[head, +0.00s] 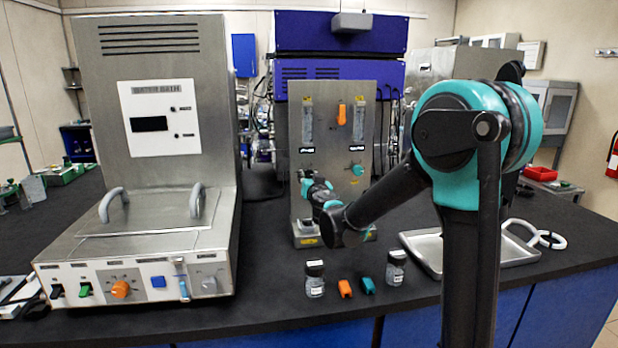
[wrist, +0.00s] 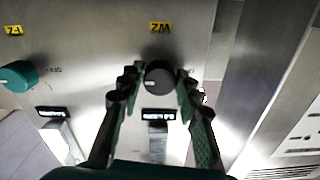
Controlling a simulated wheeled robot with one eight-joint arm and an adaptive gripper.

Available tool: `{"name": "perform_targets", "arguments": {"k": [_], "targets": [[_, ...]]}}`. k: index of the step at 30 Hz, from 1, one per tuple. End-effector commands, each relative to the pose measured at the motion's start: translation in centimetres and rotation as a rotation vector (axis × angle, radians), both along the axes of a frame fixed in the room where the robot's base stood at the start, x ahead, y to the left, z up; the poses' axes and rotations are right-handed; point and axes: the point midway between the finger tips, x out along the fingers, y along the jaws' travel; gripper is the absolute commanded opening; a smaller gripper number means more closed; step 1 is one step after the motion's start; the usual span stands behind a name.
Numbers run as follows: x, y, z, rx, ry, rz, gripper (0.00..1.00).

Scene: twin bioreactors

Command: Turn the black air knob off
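The black knob (wrist: 159,78) sits on a grey metal panel (wrist: 90,80), below a yellow tag in the wrist view. It has a pale mark near its left side. My gripper (wrist: 158,80) has its two fingers on either side of the knob, with small gaps apparent, so it looks open around it. Contact is hard to judge.
A teal knob (wrist: 18,76) is beside the black one in the wrist view. The water bath (head: 160,210) stands left. Bottles (head: 315,280) and a tray (head: 430,250) are in front.

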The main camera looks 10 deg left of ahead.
Motion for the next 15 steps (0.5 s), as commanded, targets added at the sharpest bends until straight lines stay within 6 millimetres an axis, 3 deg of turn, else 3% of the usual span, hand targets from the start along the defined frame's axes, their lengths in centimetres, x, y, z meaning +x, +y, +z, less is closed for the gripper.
{"name": "perform_targets", "arguments": {"k": [1,6,15], "targets": [[-0.01,0.00,0.00,0.000,0.000,0.000,0.24],[-0.01,0.00,0.00,0.000,0.000,0.000,0.03],[-0.02,-0.01,0.00,-0.034,-0.010,0.000,0.03]]}}
